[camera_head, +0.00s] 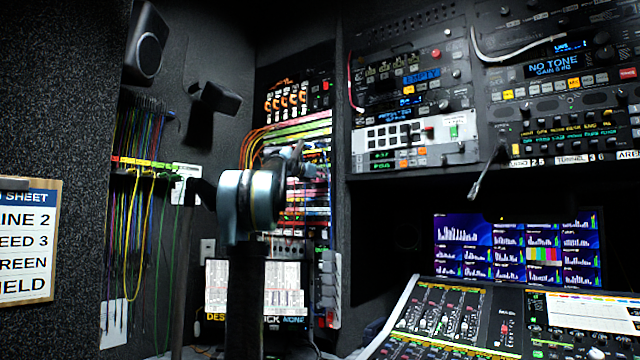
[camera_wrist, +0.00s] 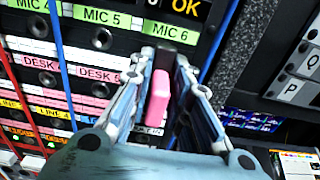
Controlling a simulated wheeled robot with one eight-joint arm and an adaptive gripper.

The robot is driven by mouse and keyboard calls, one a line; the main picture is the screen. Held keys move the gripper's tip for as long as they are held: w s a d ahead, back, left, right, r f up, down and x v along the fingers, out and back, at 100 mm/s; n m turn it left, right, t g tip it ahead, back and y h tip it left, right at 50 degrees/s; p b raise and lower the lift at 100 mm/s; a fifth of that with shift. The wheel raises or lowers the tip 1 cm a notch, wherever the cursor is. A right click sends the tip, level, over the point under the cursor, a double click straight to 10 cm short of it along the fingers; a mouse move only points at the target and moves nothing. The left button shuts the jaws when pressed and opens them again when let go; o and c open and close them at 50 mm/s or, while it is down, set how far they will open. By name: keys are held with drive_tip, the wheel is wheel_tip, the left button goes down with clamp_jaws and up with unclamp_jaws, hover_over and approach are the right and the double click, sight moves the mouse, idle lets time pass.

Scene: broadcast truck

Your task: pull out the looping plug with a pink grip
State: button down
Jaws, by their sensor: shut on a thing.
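The pink grip (camera_wrist: 158,95) of the plug shows in the wrist view, between the two fingers of my gripper (camera_wrist: 161,62). My gripper is shut on it, a finger on each side. The fingertips are at the jack panel (camera_wrist: 103,38), near the labels MIC 5 and MIC 6. The rest of the plug is hidden, so I cannot tell how far it sits in the panel. In the head view my arm reaches to the patch rack (camera_head: 297,100), and the pink grip cannot be made out there.
Several orange cords (camera_head: 257,141) hang close to the left of my gripper. Blue and red cords cross the panel in the wrist view. Hanging cables (camera_head: 140,185) are at the left wall. A mixing console (camera_head: 440,325) and a monitor (camera_head: 518,247) are at the right.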

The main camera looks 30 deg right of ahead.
drive_tip(key=shift+v, duration=1.75)
idle(1.8)
drive_tip(key=shift+v, duration=1.4)
drive_tip(key=shift+s+a, duration=0.1)
drive_tip(key=shift+a, duration=0.1)
drive_tip(key=shift+v, duration=1.4)
